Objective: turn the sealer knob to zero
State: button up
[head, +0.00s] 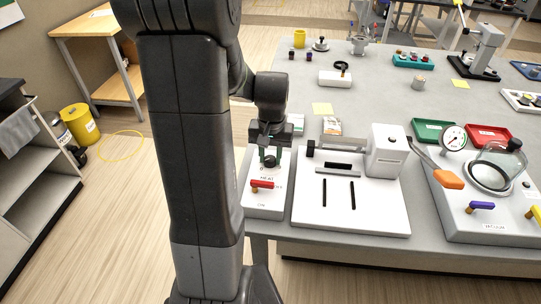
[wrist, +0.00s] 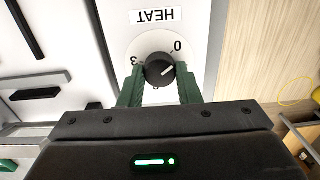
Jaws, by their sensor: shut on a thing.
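The black sealer knob (wrist: 159,70) sits on a white panel under an upside-down HEAT label (wrist: 155,16). A 0 mark (wrist: 178,46) is at its upper right and a 3 mark (wrist: 134,61) at its left. The knob's white pointer line slants right and slightly up, and looks turned a little away from the 0. My gripper (wrist: 160,80) has its green fingers on both sides of the knob, shut on it. In the head view my gripper (head: 268,155) points down at the white control box (head: 264,207), partly hiding the knob.
A red lever (head: 262,184) is on the control box in front of my gripper. The white sealer body (head: 375,208) stands close on the right, with a vacuum unit (head: 490,222) beyond.

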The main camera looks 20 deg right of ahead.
aim_at(272, 158)
jog(key=shift+n, duration=0.8)
jog(key=shift+r, duration=0.1)
jog(key=o, duration=1)
jog(key=shift+c, duration=0.2)
notch_tip(272, 158, up, 14)
jog(key=shift+d+b, duration=0.15)
jog(key=shift+b, duration=0.2)
jog(key=shift+f, duration=0.25)
notch_tip(272, 158, down, 14)
jog(key=shift+r, duration=0.15)
